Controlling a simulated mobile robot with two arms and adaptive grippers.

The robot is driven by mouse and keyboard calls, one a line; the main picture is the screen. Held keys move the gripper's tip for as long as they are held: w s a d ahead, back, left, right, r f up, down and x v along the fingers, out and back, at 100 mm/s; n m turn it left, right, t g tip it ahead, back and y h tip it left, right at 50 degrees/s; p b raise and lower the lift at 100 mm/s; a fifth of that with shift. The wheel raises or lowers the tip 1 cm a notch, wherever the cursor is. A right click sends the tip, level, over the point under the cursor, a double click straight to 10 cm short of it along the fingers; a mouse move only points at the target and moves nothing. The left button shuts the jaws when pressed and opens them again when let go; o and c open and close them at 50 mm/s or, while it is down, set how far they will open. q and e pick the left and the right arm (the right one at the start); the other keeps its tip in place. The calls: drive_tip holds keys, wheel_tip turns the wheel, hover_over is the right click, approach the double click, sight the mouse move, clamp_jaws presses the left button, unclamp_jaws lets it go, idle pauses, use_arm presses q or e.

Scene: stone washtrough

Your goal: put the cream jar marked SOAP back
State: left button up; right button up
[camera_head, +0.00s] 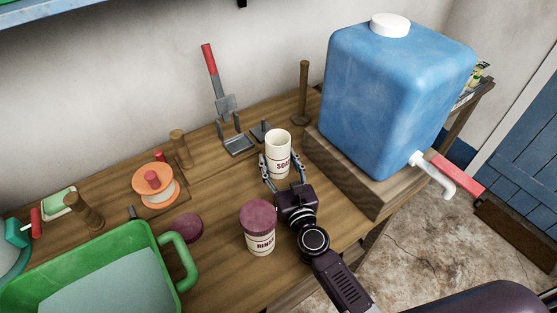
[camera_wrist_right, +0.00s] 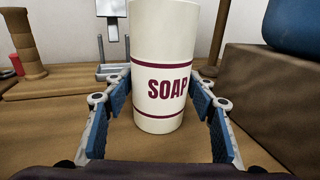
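The cream jar marked SOAP (camera_head: 279,149) stands upright and open-topped on the wooden bench, left of the blue tank's plinth. It also fills the middle of the right wrist view (camera_wrist_right: 163,60), its label facing me. My right gripper (camera_head: 281,165) has one finger on each side of the jar's lower half. In the wrist view the gripper (camera_wrist_right: 161,95) looks open, with narrow gaps between the blue pads and the jar. My left gripper is not in view. A dark mauve lid (camera_head: 188,228) lies on the bench beside the green tub.
A cream RINSE jar (camera_head: 259,236) with a mauve lid stands just left of my right wrist. A grey metal holder (camera_head: 238,144) and wooden posts (camera_head: 303,95) stand behind. The blue tank (camera_head: 390,100) on its plinth (camera_head: 345,178) blocks the right. A green tub (camera_head: 150,235) is at left.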

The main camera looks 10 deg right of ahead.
drive_tip(key=shift+o, duration=0.9)
drive_tip(key=shift+r, duration=0.25)
drive_tip(key=s, duration=0.3)
drive_tip(key=s+b, duration=0.1)
drive_tip(key=s, duration=0.3)
drive_tip(key=s+d+b, duration=0.1)
drive_tip(key=s, duration=0.2)
drive_tip(key=shift+s+f, duration=0.2)
drive_tip(key=shift+s, duration=0.2)
drive_tip(key=shift+s+r, duration=0.15)
drive_tip(key=shift+s, duration=0.45)
